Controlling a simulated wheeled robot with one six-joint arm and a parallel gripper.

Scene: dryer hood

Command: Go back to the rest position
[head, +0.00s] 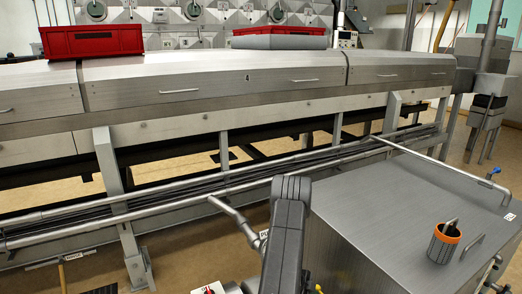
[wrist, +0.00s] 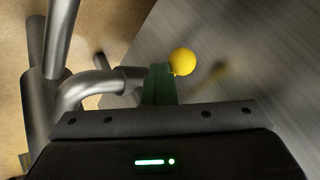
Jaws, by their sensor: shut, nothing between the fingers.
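My gripper (wrist: 159,84) shows in the wrist view as green fingers pressed together, with nothing between them. A yellow ball-shaped knob (wrist: 183,61) appears just beyond and right of the fingertips; I cannot tell whether they touch. In the head view my dark grey arm rises at the bottom centre, and my gripper is not visible there. The long metal dryer hood (head: 215,85) runs across the head view, with its lids down and several bar handles along its front.
A steel cabinet (head: 400,215) stands close on the right, with an orange-rimmed cup (head: 444,243) on top. Pipes (head: 190,196) run along the machine's front; a bent pipe (wrist: 85,92) lies close left of my fingers. Red crates (head: 92,41) sit on the hood.

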